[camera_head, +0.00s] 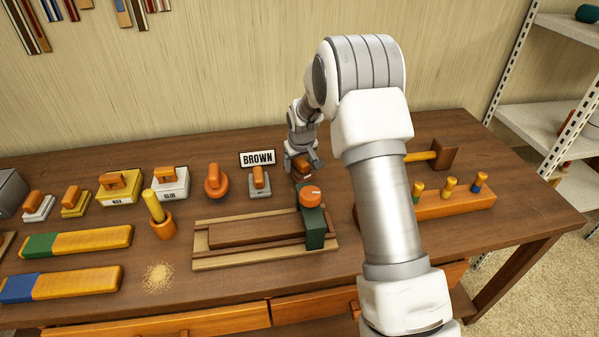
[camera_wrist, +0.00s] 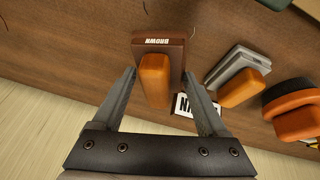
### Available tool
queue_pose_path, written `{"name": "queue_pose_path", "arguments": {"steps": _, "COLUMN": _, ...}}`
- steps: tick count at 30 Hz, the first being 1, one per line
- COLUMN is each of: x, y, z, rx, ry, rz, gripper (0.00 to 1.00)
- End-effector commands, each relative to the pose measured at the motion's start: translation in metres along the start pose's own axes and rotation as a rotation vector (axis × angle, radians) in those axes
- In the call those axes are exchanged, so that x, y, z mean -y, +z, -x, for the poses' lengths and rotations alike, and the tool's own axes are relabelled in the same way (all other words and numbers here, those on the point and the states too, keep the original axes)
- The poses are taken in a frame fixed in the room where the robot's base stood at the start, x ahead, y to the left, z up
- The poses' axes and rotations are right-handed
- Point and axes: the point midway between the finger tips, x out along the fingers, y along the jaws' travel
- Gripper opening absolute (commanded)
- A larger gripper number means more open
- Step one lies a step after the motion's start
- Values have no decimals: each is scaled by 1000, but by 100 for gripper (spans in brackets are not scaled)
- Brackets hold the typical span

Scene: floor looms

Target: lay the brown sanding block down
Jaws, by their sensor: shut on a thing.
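The brown sanding block (camera_wrist: 172,48) has a dark brown base lettered BROWN and an orange grip. In the wrist view my gripper (camera_wrist: 160,76) has one finger on each side of it and is shut on it. In the head view the brown sanding block (camera_head: 301,172) shows small and partly hidden under my gripper (camera_head: 304,163), near the back of the bench. I cannot tell whether its base touches the bench top. A white BROWN sign (camera_head: 257,158) stands just left of it; part of the sign shows in the wrist view (camera_wrist: 183,106).
A grey block (camera_head: 260,182) with an orange grip sits left of my gripper. In front is a wooden fixture (camera_head: 215,262) with a green clamp (camera_head: 314,228). A peg rack (camera_head: 452,205) and a mallet (camera_head: 442,154) lie to the right. More tools fill the bench's left side.

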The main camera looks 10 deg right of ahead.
Motion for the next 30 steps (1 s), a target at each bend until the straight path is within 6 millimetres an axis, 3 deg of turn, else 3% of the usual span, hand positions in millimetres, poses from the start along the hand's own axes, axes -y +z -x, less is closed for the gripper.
{"name": "queue_pose_path", "arguments": {"steps": 6, "x": 4, "y": 13, "z": -30, "rx": 3, "ry": -1, "rz": 0, "gripper": 0}}
{"name": "queue_pose_path", "arguments": {"steps": 18, "x": 5, "y": 16, "z": -36, "rx": 1, "ry": 0, "rz": 0, "gripper": 0}}
{"name": "queue_pose_path", "arguments": {"steps": 19, "x": 4, "y": 15, "z": -34, "rx": 1, "ry": 0, "rz": 0, "gripper": 81}}
{"name": "queue_pose_path", "arguments": {"steps": 22, "x": 4, "y": 15, "z": -34, "rx": 1, "ry": 0, "rz": 0, "gripper": 99}}
{"name": "queue_pose_path", "arguments": {"steps": 30, "x": 4, "y": 14, "z": -33, "rx": 1, "ry": 0, "rz": 0, "gripper": 100}}
